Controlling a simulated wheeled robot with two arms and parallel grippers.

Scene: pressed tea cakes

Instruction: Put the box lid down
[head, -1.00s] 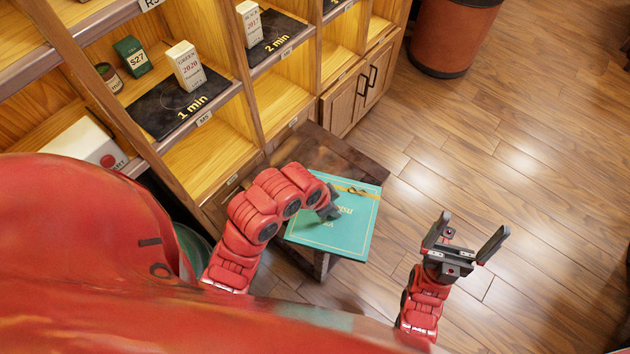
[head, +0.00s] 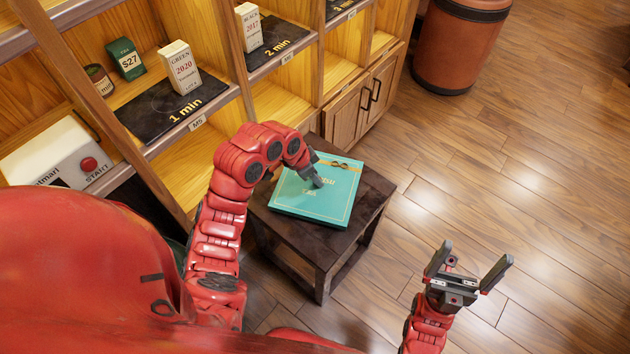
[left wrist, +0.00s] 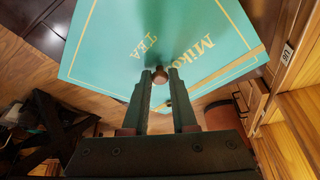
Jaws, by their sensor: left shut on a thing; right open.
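The box lid (head: 335,205) is a flat teal square with gold lettering, a thin gold border and a gold ribbon mark. In the head view it appears over the small dark wooden table (head: 335,240); I cannot tell whether it touches the top. My left gripper (head: 318,183) is over the lid's middle. In the left wrist view, my left gripper (left wrist: 160,82) is shut on the small brown knob (left wrist: 160,75) of the lid (left wrist: 130,45). No separate box body is distinguishable. My right gripper (head: 468,268) is open and empty, right of the table above the floor.
Wooden shelves (head: 270,95) stand behind and left of the table, holding tea boxes (head: 180,68) on black mats. A white device with a red button (head: 88,164) is at left. A brown bin (head: 460,45) stands at the back right. The floor (head: 500,160) on the right is clear.

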